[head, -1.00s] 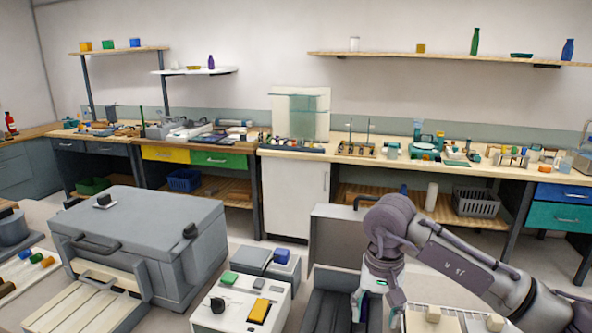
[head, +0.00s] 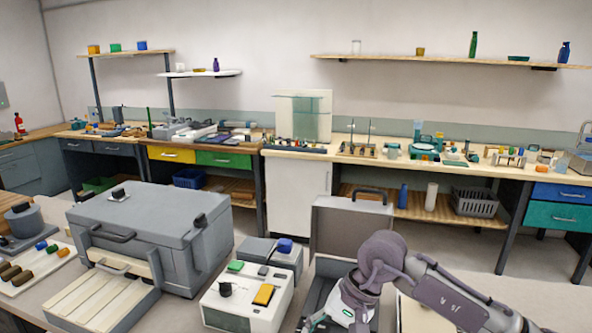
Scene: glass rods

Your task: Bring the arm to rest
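My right arm comes in from the lower right, over the open grey case (head: 331,230). Its wrist bends down and to the left, and the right gripper (head: 318,322) is at the bottom edge of the head view. The fingers are small and partly cut off, so I cannot tell whether they are open or hold anything. The case's lid stands up behind the wrist, and its inside is partly hidden by my arm. My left arm and gripper are not in view.
A white device (head: 238,311) with a black knob and yellow key stands left of the case. A large grey chest (head: 150,222) is farther left. A tray (head: 30,285) with small coloured pieces lies at far left. A long workbench (head: 470,168) runs along the back wall.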

